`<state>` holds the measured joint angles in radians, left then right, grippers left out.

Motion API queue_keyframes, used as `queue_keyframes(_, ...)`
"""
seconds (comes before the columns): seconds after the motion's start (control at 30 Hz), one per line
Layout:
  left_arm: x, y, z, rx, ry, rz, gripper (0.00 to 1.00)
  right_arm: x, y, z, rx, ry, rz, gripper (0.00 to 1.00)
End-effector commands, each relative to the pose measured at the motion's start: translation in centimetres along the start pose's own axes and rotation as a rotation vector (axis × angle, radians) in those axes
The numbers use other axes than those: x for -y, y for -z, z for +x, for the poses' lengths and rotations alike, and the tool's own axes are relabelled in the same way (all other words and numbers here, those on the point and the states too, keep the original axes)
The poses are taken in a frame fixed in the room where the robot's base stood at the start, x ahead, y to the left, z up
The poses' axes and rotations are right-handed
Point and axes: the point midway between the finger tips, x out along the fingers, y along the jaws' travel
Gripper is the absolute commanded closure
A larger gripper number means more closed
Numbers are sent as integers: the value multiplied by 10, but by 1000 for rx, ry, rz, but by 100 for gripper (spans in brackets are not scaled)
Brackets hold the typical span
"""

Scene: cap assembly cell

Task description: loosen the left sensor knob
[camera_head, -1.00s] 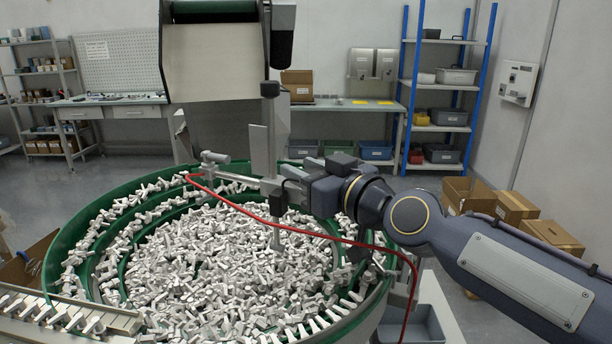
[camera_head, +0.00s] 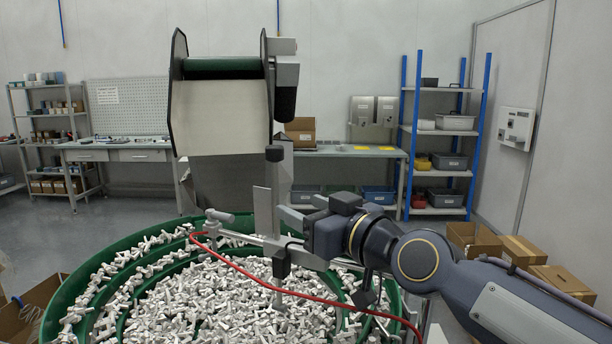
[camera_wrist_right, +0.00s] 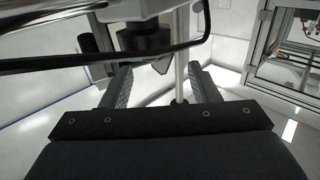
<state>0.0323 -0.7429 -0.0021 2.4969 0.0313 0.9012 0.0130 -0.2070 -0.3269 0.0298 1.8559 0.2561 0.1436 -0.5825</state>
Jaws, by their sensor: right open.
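In the head view a sensor bracket stands over the bowl feeder: a vertical post with a black top (camera_head: 274,153), a crossbar with a grey sensor (camera_head: 219,216) at its left end, and a black clamp block (camera_head: 281,262). My right gripper (camera_head: 287,229) reaches in from the right at this bracket. Its fingers partly merge with the bracket parts there. In the right wrist view my right gripper (camera_wrist_right: 160,80) is open, with a dark round part (camera_wrist_right: 146,38) and a pale rod (camera_wrist_right: 182,60) between or just beyond the fingers. I cannot tell which part is the left knob, or any contact. My left gripper is not in view.
The green bowl (camera_head: 80,285) is full of small pale parts. A red cable (camera_head: 300,293) loops from the sensor below my right gripper. A hopper (camera_head: 222,115) stands behind the bracket. Cardboard boxes (camera_head: 520,250) lie on the floor at right.

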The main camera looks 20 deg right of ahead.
Motion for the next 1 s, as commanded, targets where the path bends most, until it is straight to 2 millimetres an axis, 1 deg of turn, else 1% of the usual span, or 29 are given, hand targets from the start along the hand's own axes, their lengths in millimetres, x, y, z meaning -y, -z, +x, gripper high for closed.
queue_keyframes(0.03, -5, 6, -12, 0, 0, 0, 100, 3, 18, -7, -2, -8, -5, 45)
queue_keyframes(0.23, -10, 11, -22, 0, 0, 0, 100, 25, 53, -32, -3, -7, -5, 45)
queue_keyframes(0.4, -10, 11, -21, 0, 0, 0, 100, 52, 67, -61, -4, -5, -5, 45)
queue_keyframes(0.6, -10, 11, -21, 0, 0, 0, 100, 74, 80, -85, -2, -4, -3, 45)
queue_keyframes(0.8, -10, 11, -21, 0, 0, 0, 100, 85, 87, -96, -1, -2, -1, 45)
queue_keyframes(1.0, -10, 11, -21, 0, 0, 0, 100, 86, 87, -98, 0, -1, -1, 45)
